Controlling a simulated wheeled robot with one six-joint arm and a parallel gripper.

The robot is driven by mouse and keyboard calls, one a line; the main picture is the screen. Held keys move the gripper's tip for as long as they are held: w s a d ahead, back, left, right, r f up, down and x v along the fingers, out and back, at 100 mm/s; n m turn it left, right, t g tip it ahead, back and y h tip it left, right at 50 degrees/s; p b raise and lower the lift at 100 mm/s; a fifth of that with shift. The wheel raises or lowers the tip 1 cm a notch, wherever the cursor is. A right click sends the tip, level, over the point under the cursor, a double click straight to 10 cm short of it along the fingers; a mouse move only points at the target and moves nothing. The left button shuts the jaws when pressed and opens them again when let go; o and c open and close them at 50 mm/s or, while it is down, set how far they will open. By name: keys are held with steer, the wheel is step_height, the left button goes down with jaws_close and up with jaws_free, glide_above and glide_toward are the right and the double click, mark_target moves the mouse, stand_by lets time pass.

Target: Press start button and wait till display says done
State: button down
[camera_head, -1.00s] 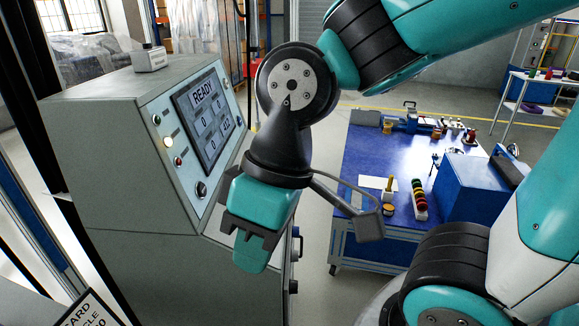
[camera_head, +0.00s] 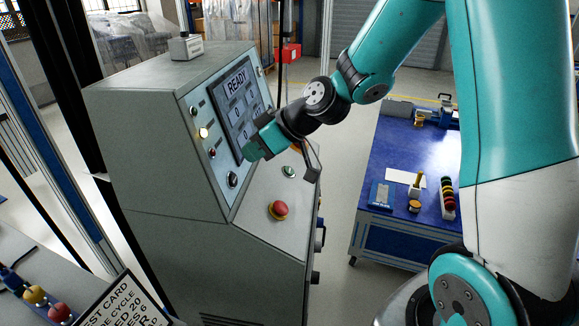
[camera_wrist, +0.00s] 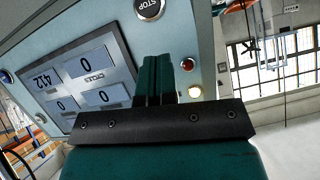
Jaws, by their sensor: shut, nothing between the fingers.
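The grey control cabinet (camera_head: 150,150) stands at the left in the head view. Its display (camera_head: 238,95) reads READY at the top, with a zero below. My gripper (camera_head: 252,152) is shut and empty in front of the display's lower edge. A green button (camera_head: 288,171) sits on the sloped console just below and right of my gripper; its label is unreadable. The display (camera_wrist: 85,75) shows tilted there, with several number fields. I cannot tell any contact.
A red mushroom button (camera_head: 278,209) sits low on the console. A lit yellow lamp (camera_head: 203,132) and a red lamp (camera_head: 212,153) are left of the display. A blue workbench (camera_head: 400,215) with small parts stands at the right. A sign (camera_head: 125,300) is at the bottom.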

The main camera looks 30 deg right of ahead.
steer(key=w+d+f+m+t+h, duration=0.1)
steer(key=w+d+f+t+h, duration=0.1)
steer(key=d, duration=0.8)
steer(key=w+d+f+m+t+h+p, duration=0.1)
steer(key=w+d+f+t+h, duration=0.2)
steer(key=w+d+f, duration=0.3)
steer(key=d+t, duration=0.1)
steer(key=d, duration=0.4)
steer(key=shift+w+d+m, duration=0.25)
steer(key=shift+d+m, duration=0.05)
steer(key=shift+m, duration=0.1)
steer(key=shift+f, duration=0.1)
glide_above(289, 171)
steer(key=s+d, duration=0.2)
steer(key=d, duration=0.1)
steer(key=f, duration=0.6)
steer(key=shift+a, duration=0.2)
steer(key=shift+w+a+f+b, duration=0.2)
steer(key=shift+f+b, duration=0.15)
steer(key=shift+b, duration=0.05)
steer(key=shift+w+a+f+b, duration=0.15)
steer(key=shift+a+f+b, duration=0.05)
steer(key=shift+f+b, duration=0.2)
steer(key=shift+w+a+f+b, duration=0.2)
steer(key=shift+f+b, duration=0.1)
steer(key=shift+b, duration=0.25)
